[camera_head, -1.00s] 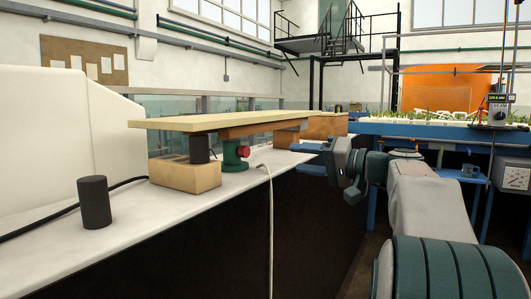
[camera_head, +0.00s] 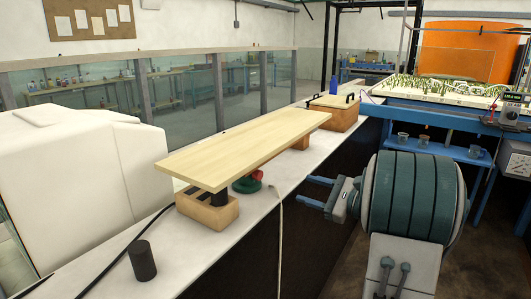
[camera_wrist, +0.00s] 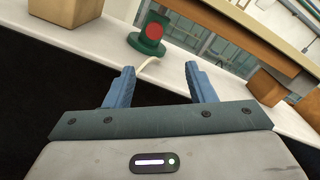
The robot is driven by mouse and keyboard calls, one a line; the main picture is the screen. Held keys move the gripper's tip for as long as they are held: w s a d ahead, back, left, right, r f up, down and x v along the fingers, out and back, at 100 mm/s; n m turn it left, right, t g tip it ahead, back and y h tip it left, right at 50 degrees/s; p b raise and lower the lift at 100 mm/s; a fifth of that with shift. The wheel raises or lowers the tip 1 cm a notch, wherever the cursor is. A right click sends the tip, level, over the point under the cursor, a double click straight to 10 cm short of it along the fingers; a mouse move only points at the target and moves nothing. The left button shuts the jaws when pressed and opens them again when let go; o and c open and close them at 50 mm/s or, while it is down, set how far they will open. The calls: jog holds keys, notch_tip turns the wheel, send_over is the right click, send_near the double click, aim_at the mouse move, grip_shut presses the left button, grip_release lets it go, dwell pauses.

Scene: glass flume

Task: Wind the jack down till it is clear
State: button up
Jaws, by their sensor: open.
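The jack is green with a red round face. In the head view the jack (camera_head: 248,185) stands on the white bench, mostly hidden under a pale wooden board (camera_head: 240,148).
A wooden block (camera_head: 208,214) with dark posts bears the board's near end; another block (camera_head: 299,143) is under its far end. A black cylinder (camera_head: 142,261) stands at the near left. A pale cable (camera_head: 280,235) hangs over the bench edge near the jack. A lidded box (camera_head: 340,117) stands farther back.

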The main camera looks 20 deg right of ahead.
aim_at(261, 176)
jog(key=w+a+m+p, duration=0.1)
jog(key=w+a, duration=0.2)
jog(key=w+a+m+p, duration=0.2)
jog(key=w+a, duration=0.1)
jog(key=w+a+m+p, duration=0.1)
jog(key=w+a+p, duration=0.1)
jog(key=w+a, duration=0.1)
jog(key=shift+a+r+m, duration=0.3)
jog(key=shift+a+m, duration=0.1)
jog(key=shift+a, duration=0.2)
jog(key=c, duration=1)
